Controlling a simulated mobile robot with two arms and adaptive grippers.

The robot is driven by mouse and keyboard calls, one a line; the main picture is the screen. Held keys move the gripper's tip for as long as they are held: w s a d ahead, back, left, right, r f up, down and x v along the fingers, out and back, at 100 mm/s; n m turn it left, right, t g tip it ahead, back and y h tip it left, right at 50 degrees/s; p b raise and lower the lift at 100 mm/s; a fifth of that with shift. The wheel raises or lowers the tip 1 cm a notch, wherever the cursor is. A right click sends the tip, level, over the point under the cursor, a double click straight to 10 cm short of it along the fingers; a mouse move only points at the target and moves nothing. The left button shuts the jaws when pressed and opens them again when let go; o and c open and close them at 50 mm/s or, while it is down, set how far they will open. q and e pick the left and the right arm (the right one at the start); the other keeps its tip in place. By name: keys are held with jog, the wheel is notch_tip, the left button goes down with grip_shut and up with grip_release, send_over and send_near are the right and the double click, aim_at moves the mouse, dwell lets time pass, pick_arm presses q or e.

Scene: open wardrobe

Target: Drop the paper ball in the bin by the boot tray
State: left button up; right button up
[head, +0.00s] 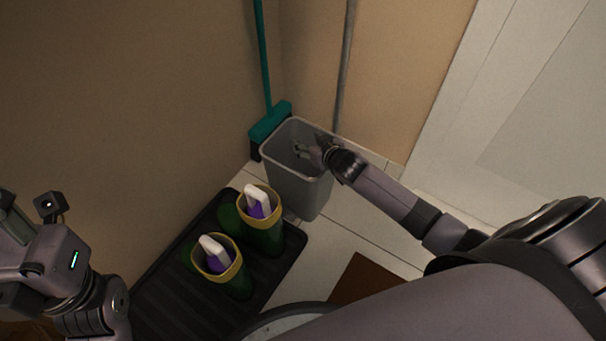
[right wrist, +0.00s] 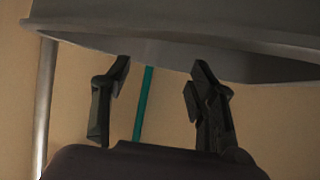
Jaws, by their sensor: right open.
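The grey bin (head: 294,188) stands on the floor beyond the far end of the black boot tray (head: 168,292). My right gripper (head: 305,150) is at the bin's open mouth, near its right rim. In the right wrist view its fingers (right wrist: 160,78) are apart with nothing between them, and the bin (right wrist: 220,60) shows above them. I see no paper ball in either view; the bottom of the bin is hidden. My left gripper (head: 12,225) is at the left edge, mostly cut off, away from the bin.
Two green boots (head: 262,238) (head: 232,283) with yellow rims and white-and-purple inserts stand on the tray. A teal broom (head: 268,122) leans behind the bin, and a grey pole (head: 345,70) stands at its right. Walls close the corner. A brown mat (head: 368,278) lies at lower right.

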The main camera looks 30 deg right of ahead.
jog(key=v, duration=1.2)
